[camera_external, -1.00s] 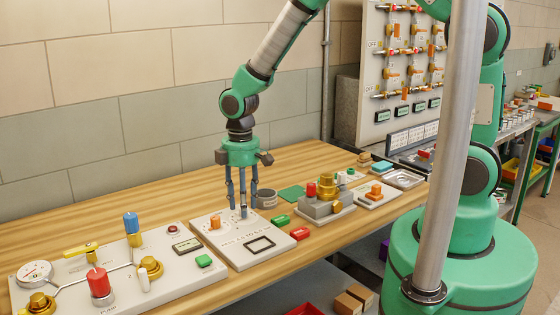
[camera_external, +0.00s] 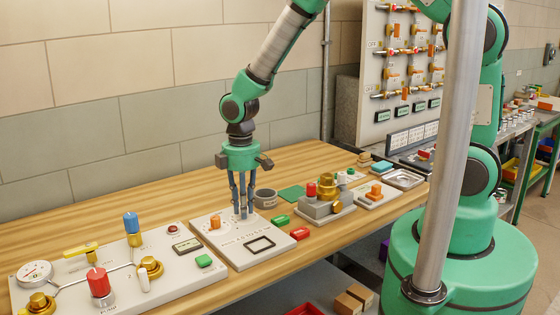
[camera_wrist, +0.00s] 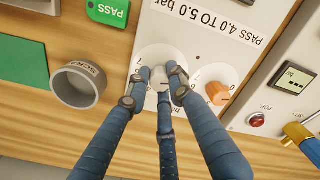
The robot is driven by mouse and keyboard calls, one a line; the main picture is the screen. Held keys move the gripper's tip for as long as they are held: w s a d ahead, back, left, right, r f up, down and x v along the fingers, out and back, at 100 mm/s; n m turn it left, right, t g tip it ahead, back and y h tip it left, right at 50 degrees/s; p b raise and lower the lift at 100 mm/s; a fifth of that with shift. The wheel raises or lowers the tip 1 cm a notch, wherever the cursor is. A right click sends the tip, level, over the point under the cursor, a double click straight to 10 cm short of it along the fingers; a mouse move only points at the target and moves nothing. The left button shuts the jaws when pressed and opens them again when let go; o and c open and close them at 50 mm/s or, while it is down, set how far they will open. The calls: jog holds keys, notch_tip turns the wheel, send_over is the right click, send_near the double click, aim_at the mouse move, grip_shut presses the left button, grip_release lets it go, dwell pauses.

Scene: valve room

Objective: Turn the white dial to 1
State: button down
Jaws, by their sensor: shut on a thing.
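The white dial (camera_wrist: 158,77) sits on a pale panel between my fingertips in the wrist view. Numbers ring it, but its pointer is mostly hidden and I cannot tell which number it is at. My gripper (camera_wrist: 155,85) has three blue-grey fingers, shut on the dial from its sides. In the external view my gripper (camera_external: 243,214) points straight down at the pale panel (camera_external: 232,258), and its fingers hide most of the dial.
An orange dial (camera_wrist: 218,93) is close beside the white one on the same panel. A grey cup (camera_wrist: 78,85), a green PASS tag (camera_wrist: 108,10) and a green mat (camera_external: 291,193) lie nearby. A panel with gauge and valves (camera_external: 120,283) stands left. The back wood is clear.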

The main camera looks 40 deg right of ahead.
jog(key=m+p, duration=0.1)
jog(key=m, duration=0.1)
jog(key=shift+r+m, duration=0.1)
jog(key=shift+m, duration=0.3)
jog(key=shift+m+p, duration=0.65)
jog(key=shift+m, duration=0.75)
jog(key=c, duration=1.5)
grip_release()
jog(key=shift+c, duration=0.2)
notch_tip(320, 180, up, 12)
jog(key=shift+d, duration=0.15)
